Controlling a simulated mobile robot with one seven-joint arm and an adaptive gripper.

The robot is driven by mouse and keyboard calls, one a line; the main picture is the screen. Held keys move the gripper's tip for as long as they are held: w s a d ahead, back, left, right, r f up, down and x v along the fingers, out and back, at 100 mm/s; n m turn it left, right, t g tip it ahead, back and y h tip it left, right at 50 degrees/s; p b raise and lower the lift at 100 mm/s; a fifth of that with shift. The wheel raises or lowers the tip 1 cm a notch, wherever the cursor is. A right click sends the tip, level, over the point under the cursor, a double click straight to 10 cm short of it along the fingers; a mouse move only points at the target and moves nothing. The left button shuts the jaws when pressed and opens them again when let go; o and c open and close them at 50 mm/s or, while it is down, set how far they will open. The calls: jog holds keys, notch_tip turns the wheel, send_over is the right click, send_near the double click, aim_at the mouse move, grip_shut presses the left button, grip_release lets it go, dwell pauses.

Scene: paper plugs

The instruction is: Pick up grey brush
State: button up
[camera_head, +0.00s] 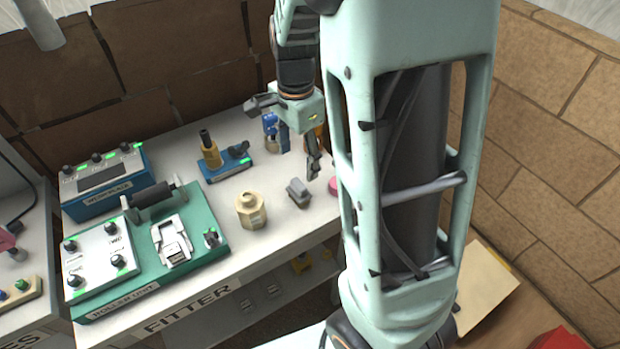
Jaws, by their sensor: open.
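A small grey object (298,192), which looks like the grey brush, sits on the light worktop near its front edge. Its bristles cannot be made out at this size. My gripper (284,138) hangs over the back part of the worktop, behind and above the grey object. Its dark fingers are spread apart with nothing seen held between them. The right finger reaches down closest to the grey object, with a gap between them in the picture. My arm covers the worktop's right part.
A beige jar (251,210) stands left of the grey object. A pink item (335,186) is partly hidden by my arm. A blue device (226,162), a blue figure-like item (270,125) and a green roller unit (205,260) also occupy the worktop. A brick wall stands behind.

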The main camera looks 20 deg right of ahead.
aim_at(298, 183)
jog(key=shift+s+d+f, duration=0.25)
jog(key=shift+d+f, duration=0.05)
jog(key=shift+f, duration=0.2)
notch_tip(298, 183, down, 5)
jog(key=shift+a+f, duration=0.1)
jog(key=shift+f, duration=0.05)
jog(key=shift+w+a+f, duration=0.1)
jog(key=shift+a+f, duration=0.05)
jog(key=shift+f, duration=1.2)
jog(key=shift+w+a+f, duration=0.1)
jog(key=shift+a+f, duration=0.05)
jog(key=shift+f, duration=1.15)
jog(key=shift+c, duration=0.2)
jog(key=c, duration=1.2)
jog(key=shift+c, duration=0.3)
jog(key=shift+r, duration=0.1)
